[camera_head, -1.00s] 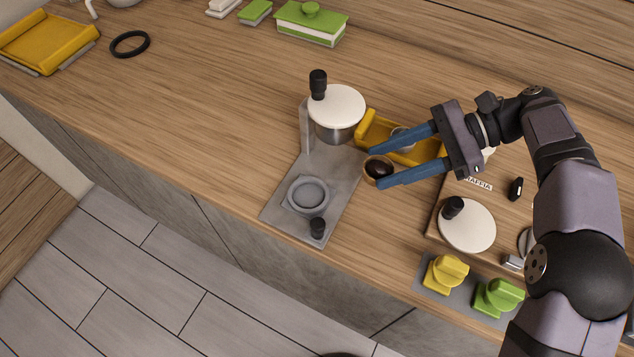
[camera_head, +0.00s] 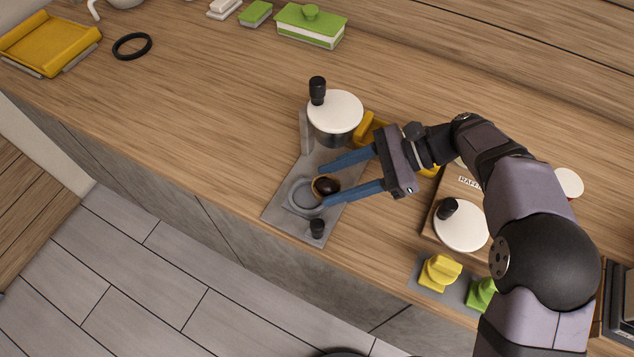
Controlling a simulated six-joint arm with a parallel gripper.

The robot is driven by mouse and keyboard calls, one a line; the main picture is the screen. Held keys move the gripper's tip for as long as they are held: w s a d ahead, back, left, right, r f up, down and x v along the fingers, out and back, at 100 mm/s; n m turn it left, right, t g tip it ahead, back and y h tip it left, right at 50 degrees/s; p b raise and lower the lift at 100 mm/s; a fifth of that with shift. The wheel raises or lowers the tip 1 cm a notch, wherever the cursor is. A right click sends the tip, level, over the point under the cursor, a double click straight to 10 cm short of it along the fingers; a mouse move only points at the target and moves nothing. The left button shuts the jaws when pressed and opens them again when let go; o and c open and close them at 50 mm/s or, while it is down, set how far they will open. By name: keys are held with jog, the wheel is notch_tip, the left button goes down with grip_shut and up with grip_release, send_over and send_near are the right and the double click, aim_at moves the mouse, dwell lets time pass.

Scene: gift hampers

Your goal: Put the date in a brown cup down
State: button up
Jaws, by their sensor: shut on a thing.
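The date (camera_head: 326,184) is dark and sits in a small brown cup (camera_head: 315,187). My gripper (camera_head: 322,185), with two blue fingers, is shut on the cup, one finger on each side. The cup is over the right part of a round grey ring-shaped seat (camera_head: 301,208) on a grey metal plate (camera_head: 285,222). I cannot tell whether the cup touches the seat.
A wooden board with another white lid (camera_head: 462,226) lies to the right.

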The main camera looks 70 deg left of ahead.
aim_at(316, 187)
jog(key=s, duration=0.1)
jog(key=s+p, duration=0.1)
jog(key=s, duration=0.2)
jog(key=shift+a+f+p, duration=0.3)
jog(key=shift+f+p, duration=0.05)
jog(key=shift+p, duration=0.05)
jog(key=shift+w+f, duration=0.15)
jog(key=shift+f, duration=0.1)
jog(key=shift+f, duration=0.15)
jog(key=o, duration=0.7)
jog(key=shift+o, duration=0.2)
jog(key=b+v, duration=0.3)
jog(key=v, duration=0.9)
jog(key=shift+a, duration=0.1)
